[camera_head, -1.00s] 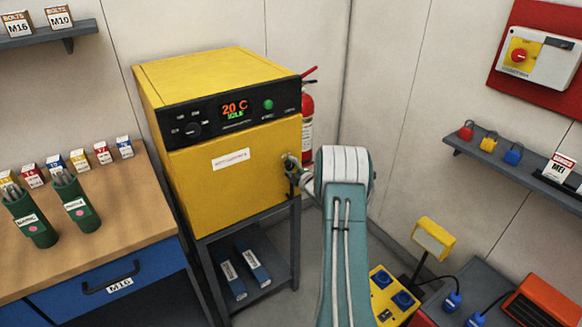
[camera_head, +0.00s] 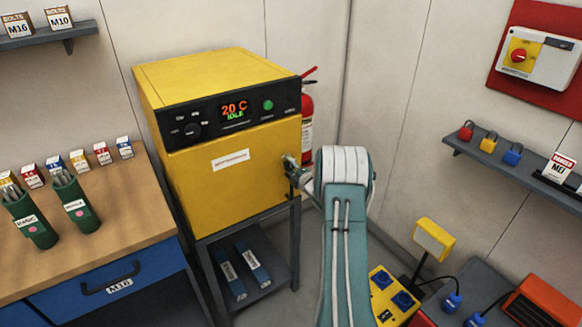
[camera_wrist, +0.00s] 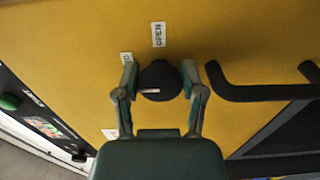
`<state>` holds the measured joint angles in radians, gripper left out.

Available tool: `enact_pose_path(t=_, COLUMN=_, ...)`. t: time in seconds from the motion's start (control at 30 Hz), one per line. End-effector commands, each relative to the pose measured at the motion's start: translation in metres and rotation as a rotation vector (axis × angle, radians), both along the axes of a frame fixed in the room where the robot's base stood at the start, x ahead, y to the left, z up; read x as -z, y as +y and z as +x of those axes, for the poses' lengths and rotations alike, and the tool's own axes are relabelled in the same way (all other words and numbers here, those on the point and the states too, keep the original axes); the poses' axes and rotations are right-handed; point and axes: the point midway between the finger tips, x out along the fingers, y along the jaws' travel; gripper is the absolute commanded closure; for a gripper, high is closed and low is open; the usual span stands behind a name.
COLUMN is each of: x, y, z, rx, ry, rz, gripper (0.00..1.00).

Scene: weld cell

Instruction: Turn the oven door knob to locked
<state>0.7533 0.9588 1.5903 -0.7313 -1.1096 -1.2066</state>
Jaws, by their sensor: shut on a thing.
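The yellow oven (camera_head: 235,190) stands on a dark stand at the middle left in the head view. My gripper (camera_head: 290,165) is at the right side of its front door, and the knob is hidden there. In the wrist view the round black knob (camera_wrist: 160,80) sits between the two fingers of my gripper (camera_wrist: 160,84), which is shut on it. A pale mark on the knob lies toward its left side. An "OPEN" label (camera_wrist: 158,34) is above the knob. A second label (camera_wrist: 126,57) is partly hidden by the left finger.
A black door handle (camera_wrist: 265,92) is close to the right finger in the wrist view. A fire extinguisher (camera_head: 307,125) stands behind the oven. A workbench (camera_head: 120,190) is to the left, and a wall shelf with padlocks (camera_head: 500,160) to the right.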

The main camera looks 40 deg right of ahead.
Motion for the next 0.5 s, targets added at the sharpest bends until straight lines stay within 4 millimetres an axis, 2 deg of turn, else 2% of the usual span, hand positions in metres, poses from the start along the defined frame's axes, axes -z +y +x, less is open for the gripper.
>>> enact_pose_path(t=0.03, x=0.0061, y=0.0044, z=0.0003, rx=-0.008, ry=0.012, rz=0.004, gripper=0.95)
enact_pose_path(t=0.07, x=0.0062, y=0.0044, z=0.0002, rx=-0.008, ry=0.013, rz=0.005, gripper=0.34)
enact_pose_path(t=0.1, x=0.0062, y=0.0044, z=0.0002, rx=-0.007, ry=0.012, rz=0.005, gripper=0.16)
enact_pose_path(t=0.13, x=0.006, y=0.0042, z=0.0003, rx=-0.007, ry=0.012, rz=0.005, gripper=0.13)
enact_pose_path(t=0.5, x=0.0048, y=0.001, z=-0.0014, rx=-0.002, ry=0.008, rz=0.006, gripper=0.13)
